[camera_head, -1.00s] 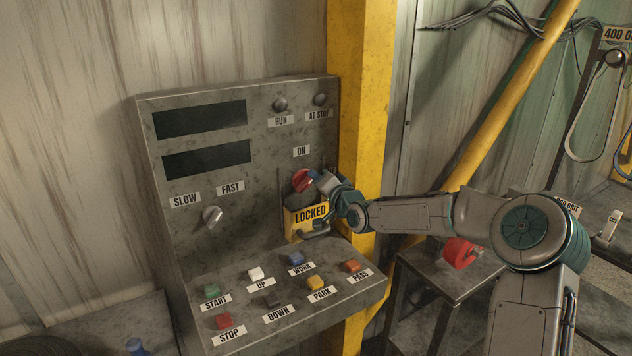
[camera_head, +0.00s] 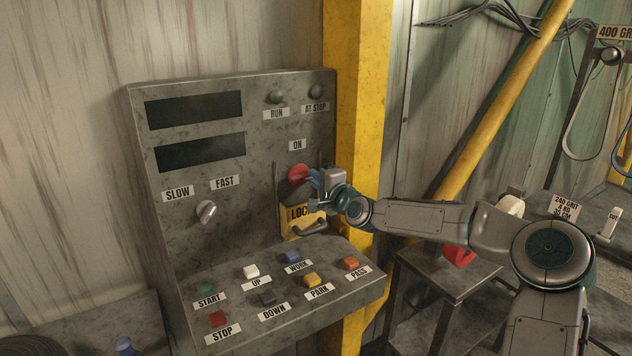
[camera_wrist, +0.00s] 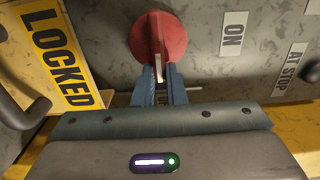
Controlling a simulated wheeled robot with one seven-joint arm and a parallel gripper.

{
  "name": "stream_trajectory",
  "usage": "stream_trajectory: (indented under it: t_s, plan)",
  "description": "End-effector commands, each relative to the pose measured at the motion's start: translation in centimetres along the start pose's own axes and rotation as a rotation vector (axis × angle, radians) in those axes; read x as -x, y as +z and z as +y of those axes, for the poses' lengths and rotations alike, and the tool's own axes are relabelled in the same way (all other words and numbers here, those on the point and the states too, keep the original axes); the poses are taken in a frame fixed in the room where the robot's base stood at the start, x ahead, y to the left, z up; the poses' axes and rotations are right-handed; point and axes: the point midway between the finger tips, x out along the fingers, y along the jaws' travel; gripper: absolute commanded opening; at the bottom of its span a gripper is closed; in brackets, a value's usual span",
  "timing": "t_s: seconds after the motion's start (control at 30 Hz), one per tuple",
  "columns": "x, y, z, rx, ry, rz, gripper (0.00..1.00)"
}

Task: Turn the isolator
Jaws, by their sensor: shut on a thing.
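The isolator is a red round knob (camera_head: 299,174) on the upright face of the grey control panel, below the ON label (camera_head: 297,145). In the wrist view the red isolator knob (camera_wrist: 158,38) has a raised grip bar with a pale mark. My gripper (camera_wrist: 160,75) has its blue fingers shut on that bar. In the head view my gripper (camera_head: 314,178) comes in from the right and covers part of the knob. A yellow LOCKED plate (camera_head: 292,219) sits just below the knob, partly hidden by my wrist.
The panel's sloped desk (camera_head: 345,292) carries several coloured buttons. A slow/fast knob (camera_head: 206,211) is at the left. A dark handle (camera_head: 307,230) juts out by the LOCKED plate. A yellow post (camera_head: 358,80) stands right behind the panel. A metal stand (camera_head: 440,275) is below my arm.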

Motion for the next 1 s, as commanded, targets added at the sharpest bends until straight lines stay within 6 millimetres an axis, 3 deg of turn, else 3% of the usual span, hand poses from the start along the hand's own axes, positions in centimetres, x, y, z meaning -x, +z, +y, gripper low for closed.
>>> stream_trajectory:
  t_s: [0.47, 0.5, 0.57, 1.0]
  plan:
    - [0.0, -0.02, 0.11, -0.015, 0.002, 0.0, 0.0]
    - [0.0, -0.01, 0.11, -0.015, 0.002, 0.0, 0.19]
    - [0.0, -0.01, 0.11, -0.014, 0.002, 0.0, 0.33]
    - [0.91, -0.07, 0.17, -0.013, 0.001, 0.001, 0.33]
